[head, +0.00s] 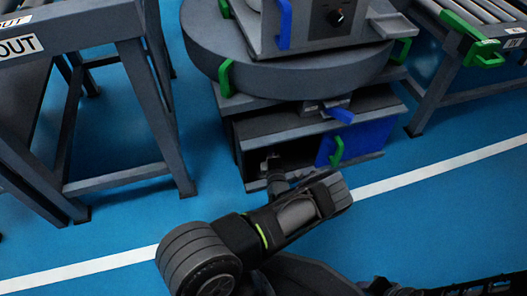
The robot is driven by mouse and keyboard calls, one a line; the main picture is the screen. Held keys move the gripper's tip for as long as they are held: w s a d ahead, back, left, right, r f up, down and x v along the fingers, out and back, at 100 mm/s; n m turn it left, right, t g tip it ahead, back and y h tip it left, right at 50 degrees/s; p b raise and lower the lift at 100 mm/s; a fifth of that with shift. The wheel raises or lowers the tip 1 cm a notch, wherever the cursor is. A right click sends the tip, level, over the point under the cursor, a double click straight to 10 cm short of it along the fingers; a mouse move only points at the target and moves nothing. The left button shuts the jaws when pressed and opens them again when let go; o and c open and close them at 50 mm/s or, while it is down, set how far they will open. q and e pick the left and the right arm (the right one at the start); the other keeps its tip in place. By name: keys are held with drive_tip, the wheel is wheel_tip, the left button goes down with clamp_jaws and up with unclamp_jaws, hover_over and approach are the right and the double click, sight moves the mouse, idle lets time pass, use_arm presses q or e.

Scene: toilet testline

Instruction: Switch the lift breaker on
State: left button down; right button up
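No part marked as the lift breaker can be made out. Under the round grey turntable (300,78) stands a dark cabinet (372,101) with an open, shadowed left bay (247,133). A blue panel (371,141) with a green handle (338,151) covers its right part. A blue lever (341,115) sticks out just under the turntable. My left gripper (270,164) is small and dark at the lower front of the open bay. Its fingers are too dim to show whether they are open. What lies deeper in the bay is hidden. My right gripper is not in view.
A grey control box with a black knob (336,18) stands on the turntable. A grey table frame (130,100) is at left, its legs near the cabinet. A roller conveyor (480,20) with a green clamp (484,52) is at right.

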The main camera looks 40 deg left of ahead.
use_arm(q)
drive_tip(key=shift+w+d, duration=0.2)
drive_tip(key=shift+d, duration=0.3)
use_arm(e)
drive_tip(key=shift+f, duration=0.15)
